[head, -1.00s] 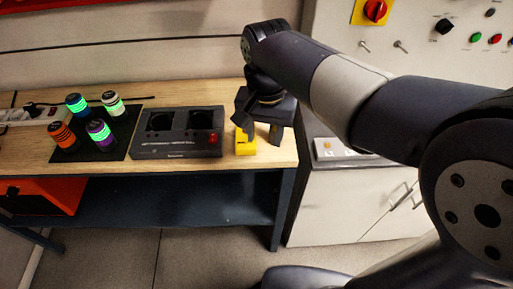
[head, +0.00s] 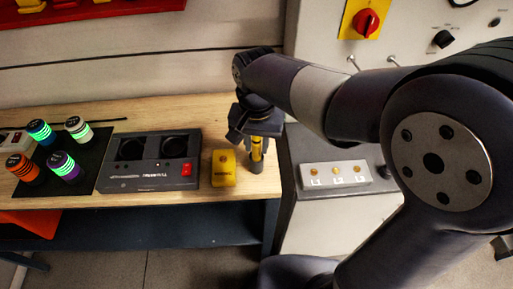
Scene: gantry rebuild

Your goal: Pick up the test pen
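The test pen appears to be the slim yellow upright piece (head: 257,150) near the bench's right end, with a dark lower part that looks like a foot or stand. My gripper (head: 257,136) is directly over it, pointing down. Its dark fingers are at the upper part of the yellow piece and hide its top. I cannot tell whether the fingers touch or grip it. The yellow piece still stands at bench level.
A yellow block (head: 225,168) sits just left of my gripper. Left of it are a black two-well device (head: 152,162) with a red switch and a dark mat (head: 88,172) with several banded cylinders. A grey cabinet with a button panel (head: 335,174) stands right.

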